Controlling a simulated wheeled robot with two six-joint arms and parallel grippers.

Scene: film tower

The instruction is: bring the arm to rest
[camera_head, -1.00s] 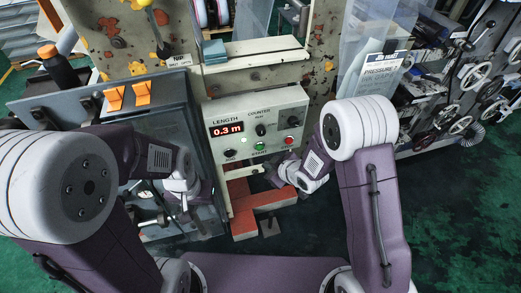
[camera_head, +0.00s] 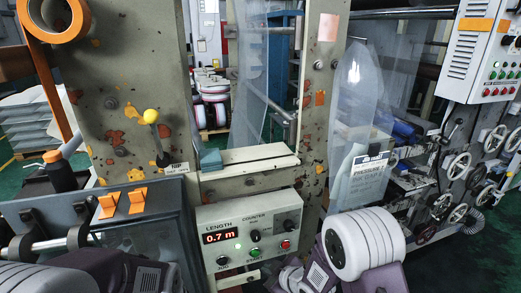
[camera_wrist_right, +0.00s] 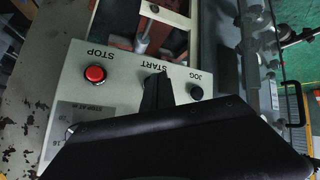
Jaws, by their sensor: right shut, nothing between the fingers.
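My right arm comes in from the lower right of the head view, with its gripper (camera_head: 274,272) low beside the control box (camera_head: 249,222), partly cut off by the frame's bottom. In the right wrist view the shut, empty gripper (camera_wrist_right: 154,80) shows dark over the box face by the START label, hiding the button there. I cannot tell whether it touches. The red STOP button (camera_wrist_right: 95,74) and black JOG knob (camera_wrist_right: 196,93) show on either side. The box's LENGTH display (camera_head: 219,237) reads 0.7 m. My left arm shows only at the lower left; its gripper is out of view.
A machine frame (camera_head: 135,100) with a yellow-knobbed lever (camera_head: 151,117) rises behind the box. Clear film (camera_head: 357,100) hangs at right.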

